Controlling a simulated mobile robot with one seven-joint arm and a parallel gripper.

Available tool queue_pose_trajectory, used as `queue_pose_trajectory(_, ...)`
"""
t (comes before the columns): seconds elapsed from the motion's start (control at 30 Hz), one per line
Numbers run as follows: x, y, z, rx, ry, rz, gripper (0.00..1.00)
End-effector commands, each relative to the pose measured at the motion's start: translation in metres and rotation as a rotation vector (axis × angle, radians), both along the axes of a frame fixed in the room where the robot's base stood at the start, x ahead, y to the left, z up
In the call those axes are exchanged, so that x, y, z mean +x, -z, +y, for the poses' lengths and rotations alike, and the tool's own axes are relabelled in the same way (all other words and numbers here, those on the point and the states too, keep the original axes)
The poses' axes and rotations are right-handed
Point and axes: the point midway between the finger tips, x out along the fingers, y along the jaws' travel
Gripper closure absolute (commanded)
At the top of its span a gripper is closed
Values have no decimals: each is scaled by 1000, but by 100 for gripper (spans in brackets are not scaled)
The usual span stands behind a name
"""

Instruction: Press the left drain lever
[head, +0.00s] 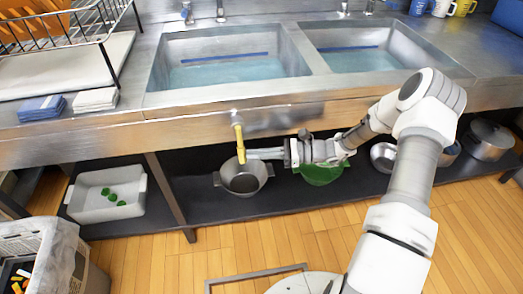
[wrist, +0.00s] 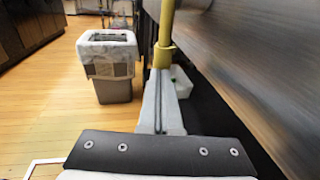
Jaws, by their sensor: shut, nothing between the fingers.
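The left drain lever is a yellow handle (head: 239,138) that hangs down from a mount on the front of the counter, below the left sink (head: 150,78). In the wrist view the yellow lever (wrist: 166,28) stands upright just beyond my fingertips. My gripper (head: 250,154) is shut and empty, reaching leftward under the counter edge, with its tips beside the lower end of the lever. In the wrist view my shut fingers (wrist: 161,74) point at the lever's lower end; I cannot tell whether they touch. Both sinks hold bluish water.
The counter front (wrist: 270,75) runs close along the right of my gripper. A shelf below holds a metal pot (head: 244,180), a green colander (head: 320,174) and a white tub (head: 92,205). A lined bin (wrist: 108,66) stands on the floor at left. A dish rack (head: 70,25) sits above.

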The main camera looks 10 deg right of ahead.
Motion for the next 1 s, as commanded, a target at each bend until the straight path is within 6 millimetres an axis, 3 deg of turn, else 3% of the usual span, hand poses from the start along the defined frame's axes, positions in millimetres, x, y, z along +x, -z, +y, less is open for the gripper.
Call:
queue_pose_trajectory(0.4, -1, 4, 9, -3, -3, 1, 100)
queue_pose_trajectory(1.0, -3, 4, 8, -3, -8, 2, 100)
